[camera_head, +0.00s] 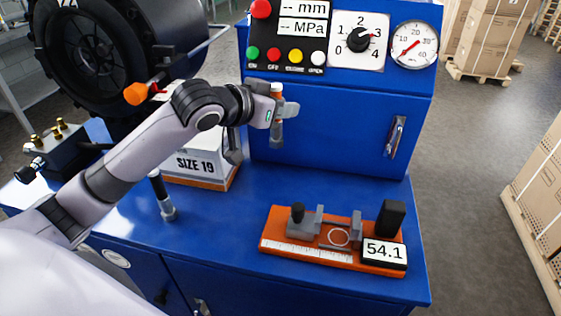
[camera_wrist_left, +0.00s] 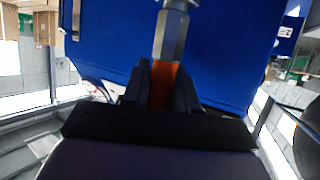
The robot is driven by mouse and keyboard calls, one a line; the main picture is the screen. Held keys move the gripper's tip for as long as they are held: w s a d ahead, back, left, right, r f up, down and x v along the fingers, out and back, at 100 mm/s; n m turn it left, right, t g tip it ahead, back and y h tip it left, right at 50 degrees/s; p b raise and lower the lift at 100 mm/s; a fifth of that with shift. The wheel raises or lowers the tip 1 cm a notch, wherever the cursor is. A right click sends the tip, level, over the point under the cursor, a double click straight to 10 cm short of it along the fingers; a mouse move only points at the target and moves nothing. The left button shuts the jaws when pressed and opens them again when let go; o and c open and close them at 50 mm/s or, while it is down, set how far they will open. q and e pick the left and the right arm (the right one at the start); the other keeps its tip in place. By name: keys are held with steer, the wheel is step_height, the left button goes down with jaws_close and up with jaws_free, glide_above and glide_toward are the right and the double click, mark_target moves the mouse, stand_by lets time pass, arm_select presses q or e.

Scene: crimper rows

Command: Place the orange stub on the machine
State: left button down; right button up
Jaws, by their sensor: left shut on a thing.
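My left gripper (camera_head: 272,108) is shut on the orange stub (camera_head: 277,90) and holds it upright in the air, in front of the blue machine's (camera_head: 340,120) front panel. A grey metal fitting (camera_head: 276,134) hangs below the fingers on the same piece. In the left wrist view the orange part (camera_wrist_left: 164,88) sits between the two dark fingers, with the metal hex fitting (camera_wrist_left: 170,36) beyond them. A large black round head (camera_head: 110,45) stands at the machine's left. My right gripper is not in view.
A white SIZE 19 box (camera_head: 198,167) stands behind my left arm. A dark-topped metal fitting (camera_head: 164,197) stands on the blue bench. An orange gauge fixture (camera_head: 290,250) reading 54.1 lies at front right. Bare blue bench top separates them.

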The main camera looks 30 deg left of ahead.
arm_select(q)
step_height(320, 180, down, 12)
steer(key=shift+f, duration=0.1)
stand_by(0.5)
steer(key=c, duration=0.9)
jaws_free()
steer(key=shift+f+b, duration=0.1)
steer(key=shift+b, duration=0.2)
steer(key=shift+b+v, duration=0.3)
steer(key=shift+v, duration=5.7)
steer(key=shift+d, duration=0.1)
